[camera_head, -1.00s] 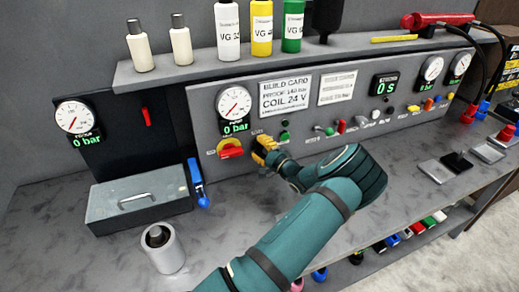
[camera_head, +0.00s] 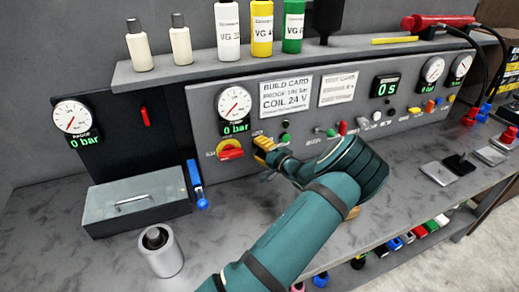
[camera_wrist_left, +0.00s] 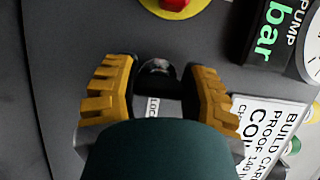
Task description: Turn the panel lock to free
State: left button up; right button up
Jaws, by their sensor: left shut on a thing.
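The panel lock (camera_wrist_left: 158,68) is a small round metal piece on the grey panel. In the left wrist view it sits between the yellow fingers of my left gripper (camera_wrist_left: 160,88), with a partly covered "LOC" label just below it. The gripper is shut on the lock. In the head view my left gripper (camera_head: 264,150) is at the panel, just right of the red and yellow rotary switch (camera_head: 230,150), and hides the lock. I cannot read the lock's setting. My right gripper is not in view.
The build card (camera_head: 286,95) and the pump gauge (camera_head: 234,104), reading 0 bar, are above the gripper. Small switches sit along the panel to the right. A grey lidded box (camera_head: 138,203) and a metal cylinder (camera_head: 161,252) stand on the bench at left.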

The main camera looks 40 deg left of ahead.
pick_arm(q)
jog(key=o, duration=1.2)
jog(key=d, duration=0.8)
jog(key=s+d, duration=0.1)
jog(key=d, duration=0.3)
